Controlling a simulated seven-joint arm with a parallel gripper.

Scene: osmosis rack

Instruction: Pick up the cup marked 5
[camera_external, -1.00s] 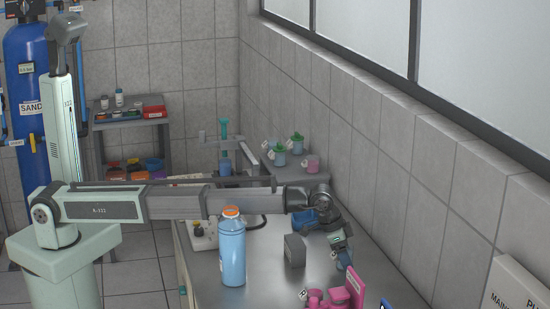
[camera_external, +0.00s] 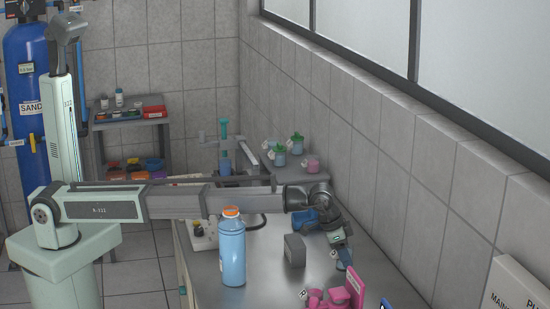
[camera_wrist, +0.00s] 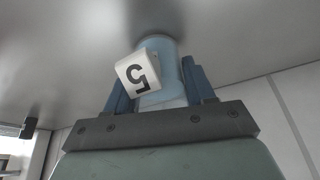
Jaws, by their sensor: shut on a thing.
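The cup marked 5 (camera_wrist: 168,58) is pale blue, with a white tag bearing a black 5. In the wrist view it sits between the two blue fingers of my gripper (camera_wrist: 159,86), which is shut on it. The number appears upside down in that view. In the outside view my gripper (camera_external: 343,254) is at the right part of the grey bench, and the small pale blue cup (camera_external: 346,259) shows at its tip. I cannot tell for sure whether the cup touches the bench or is just above it.
A blue bottle with an orange cap (camera_external: 232,250) and a grey block (camera_external: 295,250) stand left of my gripper. Pink items (camera_external: 335,298) stand at the front. A blue object (camera_external: 304,220) lies behind. Green-topped cups (camera_external: 296,144) and a pink cup (camera_external: 312,165) stand farther back.

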